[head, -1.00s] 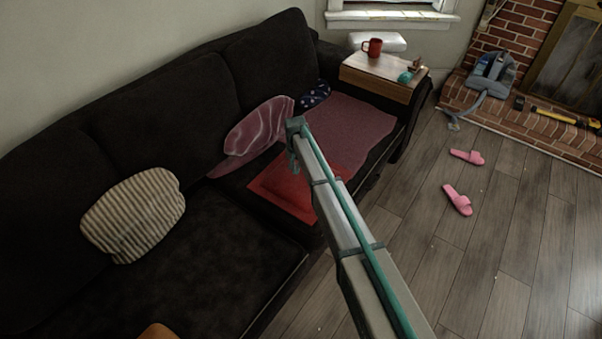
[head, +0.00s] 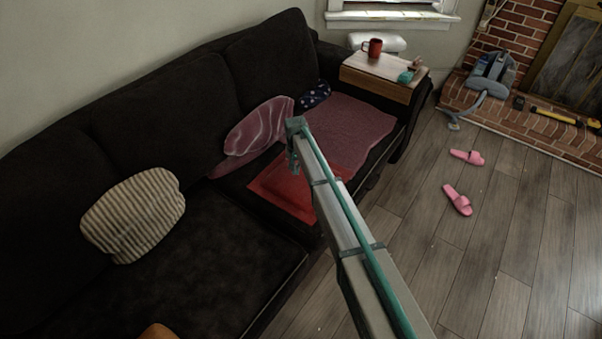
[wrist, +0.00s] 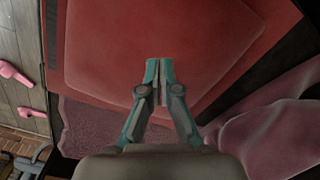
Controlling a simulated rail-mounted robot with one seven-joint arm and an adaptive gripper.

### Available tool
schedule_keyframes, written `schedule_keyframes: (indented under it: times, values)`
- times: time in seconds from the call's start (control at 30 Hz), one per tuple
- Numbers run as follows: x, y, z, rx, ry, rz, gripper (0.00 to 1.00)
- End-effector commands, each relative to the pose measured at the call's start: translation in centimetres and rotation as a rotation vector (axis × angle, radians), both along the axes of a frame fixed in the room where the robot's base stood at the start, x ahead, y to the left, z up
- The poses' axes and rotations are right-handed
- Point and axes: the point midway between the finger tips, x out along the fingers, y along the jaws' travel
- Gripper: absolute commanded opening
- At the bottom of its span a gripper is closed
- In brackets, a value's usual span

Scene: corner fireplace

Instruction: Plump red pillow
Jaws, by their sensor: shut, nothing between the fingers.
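The red pillow (head: 283,196) lies flat on the dark couch seat, near its front edge. My arm hides part of its right side in the head view. In the wrist view the red pillow (wrist: 140,35) fills the upper middle. My gripper (head: 293,165) is over the far part of the pillow in the head view. In the wrist view my gripper (wrist: 158,72) has its teal fingers together with nothing between them, pointing at the pillow's surface. I cannot tell whether the fingertips touch it.
A pink patterned pillow (head: 259,126) leans on the backrest beside a pink blanket (head: 345,132). A navy dotted pillow (head: 314,95) and a striped pillow (head: 135,215) are also on the couch (head: 215,270). A side table (head: 378,80) holds a red mug (head: 372,48). Pink slippers (head: 457,199) lie on the floor.

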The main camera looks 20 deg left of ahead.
Motion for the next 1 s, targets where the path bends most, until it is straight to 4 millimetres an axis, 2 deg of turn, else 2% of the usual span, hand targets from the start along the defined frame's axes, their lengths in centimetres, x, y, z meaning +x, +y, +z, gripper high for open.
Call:
schedule_keyframes:
  times: [0.83, 1.0]
  values:
    - [0.0, 0.0, -3.3, 0.000, 0.000, 0.000, 0.00]
    - [0.0, 0.0, -3.2, 0.000, 0.000, 0.000, 0.00]
